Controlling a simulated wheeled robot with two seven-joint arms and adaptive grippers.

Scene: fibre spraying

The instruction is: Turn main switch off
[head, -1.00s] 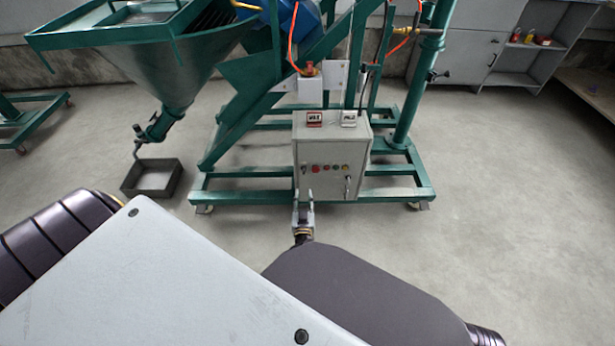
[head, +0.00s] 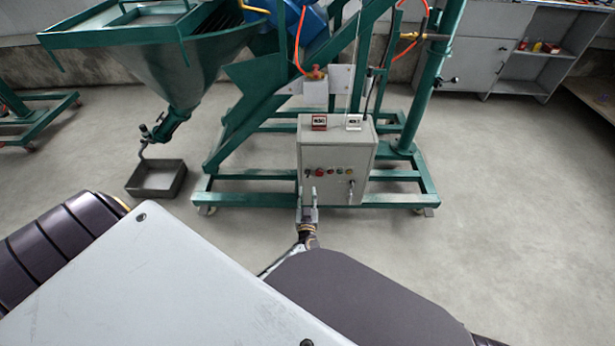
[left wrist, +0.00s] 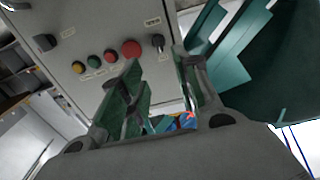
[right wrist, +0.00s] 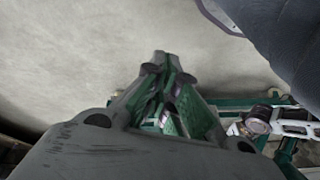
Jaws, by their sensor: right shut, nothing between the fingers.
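The grey control box (head: 337,165) stands on the green machine frame. Its front carries a row of buttons and, at the row's end, a black rotary switch (left wrist: 157,41), taken as the main switch; in the head view it is the small knob (head: 307,172) at the left. My left gripper (head: 308,190) is just below that knob, in front of the box's lower left. In the left wrist view its fingers (left wrist: 160,75) are apart with nothing between them, the switch beyond them, apart from the fingertips. My right gripper (right wrist: 162,62) is shut and empty; it is hidden in the head view.
A large red button (left wrist: 132,48) sits beside the switch, with smaller buttons past it. A black door latch (left wrist: 45,42) is farther along. A green hopper (head: 175,70) and dark tray (head: 158,180) stand left. The floor (head: 510,200) right is clear.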

